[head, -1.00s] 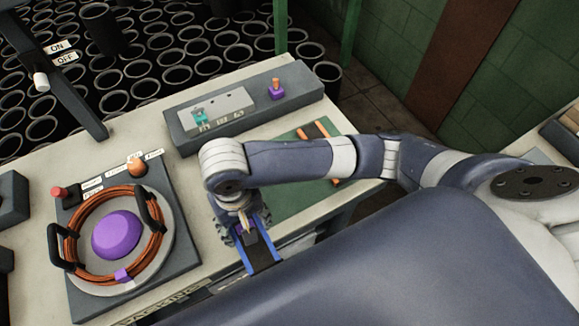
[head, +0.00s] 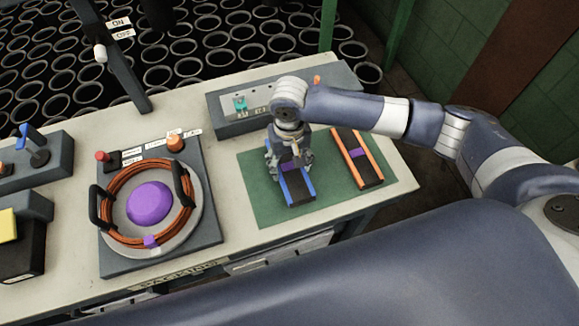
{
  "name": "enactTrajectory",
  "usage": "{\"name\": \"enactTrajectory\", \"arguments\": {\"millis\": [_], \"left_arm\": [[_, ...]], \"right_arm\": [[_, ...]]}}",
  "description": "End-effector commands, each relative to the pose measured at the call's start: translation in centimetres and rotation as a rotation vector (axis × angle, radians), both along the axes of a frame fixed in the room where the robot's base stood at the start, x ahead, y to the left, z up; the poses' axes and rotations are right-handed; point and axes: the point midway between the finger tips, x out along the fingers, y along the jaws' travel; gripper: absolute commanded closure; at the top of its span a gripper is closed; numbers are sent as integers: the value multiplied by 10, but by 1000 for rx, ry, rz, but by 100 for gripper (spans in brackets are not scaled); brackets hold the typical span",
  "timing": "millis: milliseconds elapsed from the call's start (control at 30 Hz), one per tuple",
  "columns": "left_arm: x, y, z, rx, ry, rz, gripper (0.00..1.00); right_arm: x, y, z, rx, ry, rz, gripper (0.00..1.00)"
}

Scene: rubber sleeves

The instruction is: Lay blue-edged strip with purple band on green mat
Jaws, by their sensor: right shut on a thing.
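The blue-edged strip (head: 298,191) is dark with blue long edges and a purple band (head: 290,168) across it. It is over the left part of the green mat (head: 261,205), and seems to lie on or just above it. My right gripper (head: 289,161) is shut on the strip from above and hides its far part. The mat lies on the pale table. My left gripper is not in view.
A grey control box (head: 230,124) stands behind the mat. A coil of orange cable (head: 119,179) around a purple dome (head: 150,203) sits left. Bare mat shows between the strips.

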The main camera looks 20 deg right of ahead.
Motion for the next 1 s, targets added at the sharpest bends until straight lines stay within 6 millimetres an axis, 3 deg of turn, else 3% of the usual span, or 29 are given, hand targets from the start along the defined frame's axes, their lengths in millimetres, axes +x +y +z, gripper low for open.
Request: {"name": "enactTrajectory", "arguments": {"millis": [233, 600, 633, 700, 1000], "left_arm": [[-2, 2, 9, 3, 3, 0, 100], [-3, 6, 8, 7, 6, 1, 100], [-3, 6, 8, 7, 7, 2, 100], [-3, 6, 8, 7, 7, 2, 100], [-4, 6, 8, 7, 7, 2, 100]], "right_arm": [[-1, 0, -30, -1, 2, 1, 59], [-1, 0, -35, -1, 2, 1, 59], [-1, 0, -36, -1, 2, 1, 40], [-1, 0, -35, -1, 1, 2, 24], [-1, 0, -35, -1, 1, 1, 22]]}}
